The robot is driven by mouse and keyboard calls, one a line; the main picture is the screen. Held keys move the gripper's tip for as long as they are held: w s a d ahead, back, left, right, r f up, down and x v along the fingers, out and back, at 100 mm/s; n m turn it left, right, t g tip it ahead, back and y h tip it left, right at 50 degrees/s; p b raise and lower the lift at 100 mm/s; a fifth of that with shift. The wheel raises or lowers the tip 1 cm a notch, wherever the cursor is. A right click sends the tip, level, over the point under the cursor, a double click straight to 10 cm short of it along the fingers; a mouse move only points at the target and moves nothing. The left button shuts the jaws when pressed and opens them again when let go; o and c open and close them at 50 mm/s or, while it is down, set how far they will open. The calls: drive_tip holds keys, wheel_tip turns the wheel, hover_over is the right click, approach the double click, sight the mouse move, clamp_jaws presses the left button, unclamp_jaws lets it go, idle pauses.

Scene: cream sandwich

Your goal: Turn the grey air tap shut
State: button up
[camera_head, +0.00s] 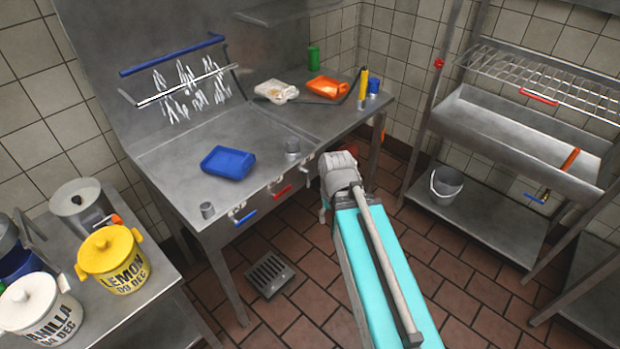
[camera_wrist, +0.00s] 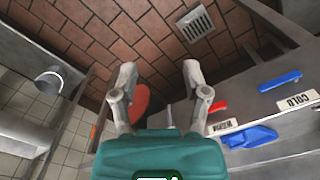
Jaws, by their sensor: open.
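My gripper (camera_wrist: 158,70) is open and empty in the wrist view, its two grey fingers spread over the floor. A slim grey piece (camera_wrist: 170,116) shows low between the fingers, close to the teal gripper body; it looks like the grey air tap's lever, but its mount and turn are hidden. The red tap lever (camera_wrist: 218,106) is just right of the right finger. The blue tap lever (camera_wrist: 280,80), above a COLD label, is farther right. Both also show on the bench front in the head view.
The steel bench (camera_head: 170,155) bears a blue tray (camera_head: 228,162) and an orange packet (camera_head: 327,87). A rack with a bucket (camera_head: 446,183) stands at right. A floor drain (camera_head: 270,274) lies before the bench. A red round thing (camera_wrist: 142,100) is partly behind the left finger.

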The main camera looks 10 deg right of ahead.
drive_tip(key=w+n+t+y+b, duration=0.1)
drive_tip(key=w+n, duration=0.2)
drive_tip(key=w, duration=0.7)
drive_tip(key=n+t+y+b, duration=0.1)
drive_tip(key=n+t+y, duration=0.1)
drive_tip(key=n+t, duration=0.15)
approach(309, 176)
wheel_tip(309, 176, up, 3)
drive_tip(key=shift+d+f+n+g, duration=0.1)
drive_tip(key=shift+d+n+g, duration=0.1)
drive_tip(key=shift+n+g, duration=0.15)
drive_tip(key=shift+f+b, duration=0.15)
drive_tip(key=shift+b, duration=0.2)
drive_tip(key=b+x, duration=1.2)
drive_tip(key=x, duration=0.1)
drive_tip(key=shift+d+f, duration=0.1)
drive_tip(key=shift+f, duration=0.2)
